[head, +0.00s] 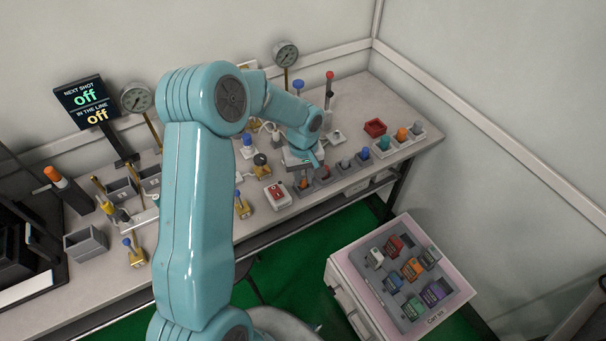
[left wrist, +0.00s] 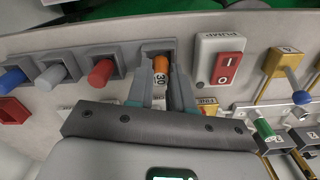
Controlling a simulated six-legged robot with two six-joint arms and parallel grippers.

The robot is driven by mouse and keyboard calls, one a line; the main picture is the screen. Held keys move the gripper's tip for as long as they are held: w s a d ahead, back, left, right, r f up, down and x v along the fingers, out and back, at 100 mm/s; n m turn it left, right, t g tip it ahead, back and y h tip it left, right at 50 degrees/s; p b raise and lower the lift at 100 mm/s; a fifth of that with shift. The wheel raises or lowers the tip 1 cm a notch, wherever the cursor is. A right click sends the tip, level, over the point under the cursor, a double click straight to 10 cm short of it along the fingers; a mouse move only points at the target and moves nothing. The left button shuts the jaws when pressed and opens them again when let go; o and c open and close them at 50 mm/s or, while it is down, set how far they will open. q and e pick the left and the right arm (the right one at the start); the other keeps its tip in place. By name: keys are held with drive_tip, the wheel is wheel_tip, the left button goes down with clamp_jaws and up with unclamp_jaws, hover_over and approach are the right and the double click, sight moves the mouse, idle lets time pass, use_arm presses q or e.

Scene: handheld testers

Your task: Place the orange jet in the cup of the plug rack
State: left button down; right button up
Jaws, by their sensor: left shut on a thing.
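My left gripper (head: 303,166) is over the left end of a row of grey cups, the plug rack, on the bench. In the left wrist view its two fingers (left wrist: 166,88) are shut on the orange jet (left wrist: 160,66), which carries the mark 30. The jet stands at the dark opening of the end cup (left wrist: 158,43); the fingers hide how deep it sits. It also shows just below the gripper in the head view (head: 304,184). The other cups hold a red plug (left wrist: 101,72), a grey plug (left wrist: 50,77) and a blue plug (left wrist: 13,78). My right gripper is out of view.
A pump switch (left wrist: 221,60) with a red rocker stands close beside the end cup. Brass valves with blue knobs (left wrist: 301,97) are beyond it.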

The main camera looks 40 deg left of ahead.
sight(304, 177)
use_arm(q)
drive_tip(key=shift+f, duration=0.2)
drive_tip(key=c, duration=1)
unclamp_jaws()
drive_tip(key=shift+r, duration=0.1)
drive_tip(key=shift+r, duration=0.1)
wheel_tip(304, 177, up, 11)
drive_tip(key=s+d+f+m+h, duration=0.2)
drive_tip(key=s+d+f+m, duration=0.15)
drive_tip(key=d+f, duration=0.65)
drive_tip(key=s+d+f+m+h, duration=0.2)
drive_tip(key=s+d+f+m, duration=0.15)
drive_tip(key=d+f, duration=0.75)
drive_tip(key=s+d+f+m, duration=0.2)
drive_tip(key=s+d+f, duration=0.2)
drive_tip(key=s, duration=0.5)
drive_tip(key=shift+s+d+m, duration=0.4)
drive_tip(key=shift+d, duration=0.45)
drive_tip(key=shift+f, duration=0.1)
